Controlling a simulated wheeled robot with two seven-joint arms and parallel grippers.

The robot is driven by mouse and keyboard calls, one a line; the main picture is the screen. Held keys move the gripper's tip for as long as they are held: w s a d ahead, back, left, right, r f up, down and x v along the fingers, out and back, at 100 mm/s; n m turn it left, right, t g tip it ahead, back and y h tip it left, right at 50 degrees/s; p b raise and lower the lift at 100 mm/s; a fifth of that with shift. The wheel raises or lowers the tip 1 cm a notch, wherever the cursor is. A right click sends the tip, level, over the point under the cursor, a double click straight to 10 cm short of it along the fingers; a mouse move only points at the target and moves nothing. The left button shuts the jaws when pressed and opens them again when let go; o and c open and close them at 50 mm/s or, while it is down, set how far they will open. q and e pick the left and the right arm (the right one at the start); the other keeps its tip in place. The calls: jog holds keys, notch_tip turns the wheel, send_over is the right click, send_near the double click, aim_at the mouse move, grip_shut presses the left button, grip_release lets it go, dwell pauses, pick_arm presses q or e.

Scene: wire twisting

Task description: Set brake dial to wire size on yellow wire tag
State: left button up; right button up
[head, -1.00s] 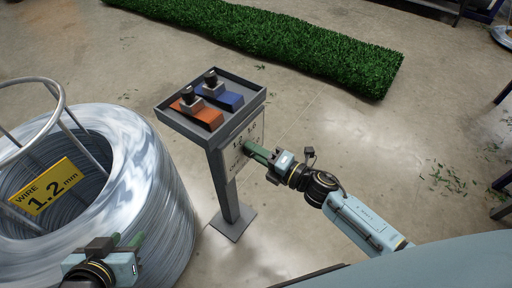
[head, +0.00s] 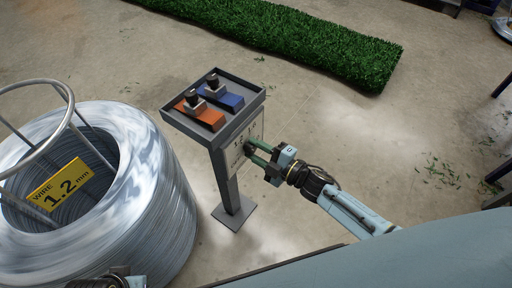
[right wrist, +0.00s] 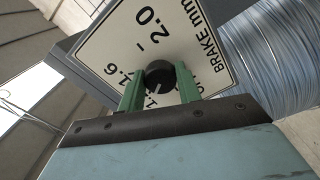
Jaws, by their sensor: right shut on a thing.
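The yellow wire tag (head: 58,192) reads "WIRE 1.2 mm" and sits inside the wire coil (head: 160,205) at the left. The brake dial (right wrist: 160,74) is a black knob on a white scale plate (right wrist: 140,35) marked "BRAKE mm", with 2.0 and 1.6 readable. Another mark near the left finger is partly hidden. My right gripper (head: 254,153) is shut on the dial; its green fingers (right wrist: 158,90) stand on either side of the knob. A pale mark shows on the knob, but its exact setting is unclear. My left gripper (head: 105,281) is cut off at the bottom edge.
The plate is on the side of a grey pedestal (head: 232,190), whose top tray holds an orange pedal-like block (head: 206,116) and a blue one (head: 232,101). A green turf strip (head: 300,40) lies behind. Floor to the right is mostly clear.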

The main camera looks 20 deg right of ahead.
pick_arm(q)
jog(key=shift+a+f, duration=0.15)
jog(key=shift+f, duration=0.2)
pick_arm(e)
jog(key=shift+m, duration=0.3)
jog(key=o, duration=1)
jog(key=shift+s, duration=0.1)
jog(key=shift+s+d, duration=0.25)
pick_arm(q)
jog(key=s+a+f+p, duration=0.1)
jog(key=a+f+p, duration=0.1)
jog(key=f, duration=0.4)
jog(key=shift+a+f+g+y+p, duration=0.15)
jog(key=shift+a+g+y+p, duration=0.2)
jog(key=shift+a, duration=0.2)
pick_arm(e)
jog(key=v, duration=1.2)
jog(key=shift+s+d, duration=0.2)
jog(key=shift+d, duration=0.05)
